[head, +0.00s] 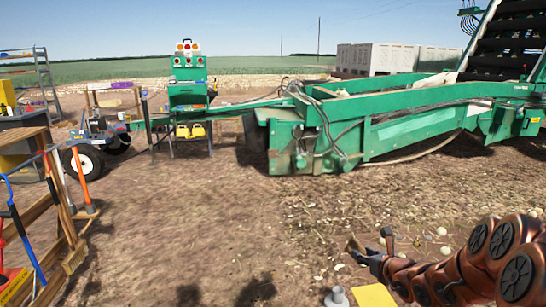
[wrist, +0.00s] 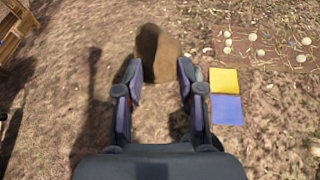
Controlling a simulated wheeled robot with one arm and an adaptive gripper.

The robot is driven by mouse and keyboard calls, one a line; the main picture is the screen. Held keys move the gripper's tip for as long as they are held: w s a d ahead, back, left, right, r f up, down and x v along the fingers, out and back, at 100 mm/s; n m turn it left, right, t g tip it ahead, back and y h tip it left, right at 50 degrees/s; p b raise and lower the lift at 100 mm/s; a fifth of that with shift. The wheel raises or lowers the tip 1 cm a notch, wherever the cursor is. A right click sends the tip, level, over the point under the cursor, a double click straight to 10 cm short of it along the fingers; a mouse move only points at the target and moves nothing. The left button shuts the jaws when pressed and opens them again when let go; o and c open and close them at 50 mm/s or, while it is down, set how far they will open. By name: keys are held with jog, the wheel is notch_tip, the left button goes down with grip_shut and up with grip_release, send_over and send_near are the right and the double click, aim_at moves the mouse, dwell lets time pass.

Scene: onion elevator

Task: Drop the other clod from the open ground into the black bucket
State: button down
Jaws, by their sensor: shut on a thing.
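A brown clod (wrist: 158,52) sits between the fingertips of my gripper (wrist: 158,70) in the wrist view. The gripper is shut on it, with the two fingers apart at the clod's width. The clod's lower part is hidden from this camera. In the head view my copper-coloured arm reaches in from the lower right, and the gripper end is small and partly hidden there. I cannot make out the black bucket in either view.
Yellow (wrist: 224,80) and blue (wrist: 227,109) squares lie right of the gripper, near several pale onions. A green machine (head: 370,125) spans the back. A wooden rack with tools (head: 60,215) stands at left. Bare soil (head: 220,220) between is open.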

jog(key=d+f+b, duration=0.6)
jog(key=d+f, duration=0.1)
jog(key=f, duration=0.6)
jog(key=d+f+b, duration=0.7)
jog(key=f, duration=0.6)
jog(key=s+d+f+b, duration=0.2)
jog(key=f+b, duration=0.2)
jog(key=f, duration=0.5)
jog(key=s+d+f+b, duration=0.1)
jog(key=d+f+b, duration=0.2)
jog(key=f, duration=0.7)
jog(key=s+d+f+b, duration=0.2)
jog(key=d+f+b, duration=0.1)
jog(key=f+b, duration=0.4)
jog(key=shift+s+d+f+m+h, duration=0.15)
jog(key=shift+s+f+m+h, duration=0.15)
jog(key=shift+f, duration=1.35)
jog(key=c, duration=0.6)
grip_release()
jog(key=shift+c, duration=0.2)
jog(key=v, duration=1.2)
jog(key=shift+f, duration=0.1)
